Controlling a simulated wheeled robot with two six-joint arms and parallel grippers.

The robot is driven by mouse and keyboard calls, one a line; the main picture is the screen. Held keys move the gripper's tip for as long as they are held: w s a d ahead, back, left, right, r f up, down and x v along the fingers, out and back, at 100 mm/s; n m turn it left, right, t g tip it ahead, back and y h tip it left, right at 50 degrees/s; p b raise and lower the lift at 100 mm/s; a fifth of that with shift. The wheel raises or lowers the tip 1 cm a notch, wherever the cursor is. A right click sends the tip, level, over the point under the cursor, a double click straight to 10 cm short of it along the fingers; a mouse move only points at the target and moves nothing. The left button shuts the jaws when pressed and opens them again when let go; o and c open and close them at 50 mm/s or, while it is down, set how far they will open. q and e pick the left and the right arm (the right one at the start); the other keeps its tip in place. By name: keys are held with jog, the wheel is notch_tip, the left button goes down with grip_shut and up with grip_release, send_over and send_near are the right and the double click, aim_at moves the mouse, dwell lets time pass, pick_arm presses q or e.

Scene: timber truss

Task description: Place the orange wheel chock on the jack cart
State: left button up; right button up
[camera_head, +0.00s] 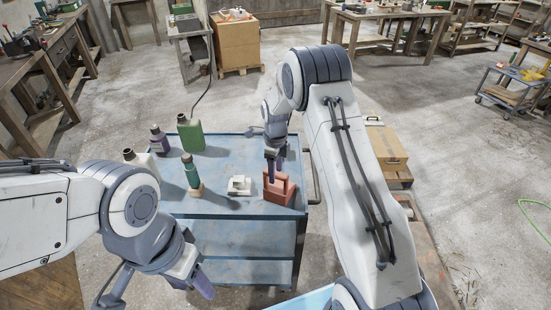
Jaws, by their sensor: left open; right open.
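A reddish-orange block with a raised handle-like top (283,193), which looks like the wheel chock, sits near the right edge of the blue cart's top (230,208). I cannot tell whether this blue cart is the jack cart. My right gripper (275,168) is open, pointing down at the block; its fingers overlap the block's top, and contact is unclear. My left gripper (196,284) is open and empty, low in front of the cart's left part.
A small white object (239,186) sits left of the block. Green bottle (191,134), teal bottle (192,173), purple bottle (159,141) and a pale jug (138,160) stand on the cart. A cardboard box (385,148) is on the right. A small cart (505,92) stands far right.

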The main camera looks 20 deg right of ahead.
notch_tip(320, 180, up, 10)
jog(key=b, duration=0.3)
jog(key=s+a+r+n, duration=0.4)
jog(key=s+a+n, duration=0.4)
jog(key=a+n, duration=0.15)
jog(key=s+a+n, duration=0.3)
jog(key=s+n, duration=0.9)
jog(key=s, duration=0.2)
jog(key=s+a+n+y, duration=0.1)
jog(key=s+a+n, duration=0.3)
jog(key=s+n, duration=0.8)
jog(key=shift+s+a+r, duration=0.15)
jog(key=shift+s+r, duration=0.1)
jog(key=shift+s, duration=0.7)
jog(key=shift+w+f+b, duration=0.1)
jog(key=shift+f+b, duration=0.5)
jog(key=shift+f, duration=0.2)
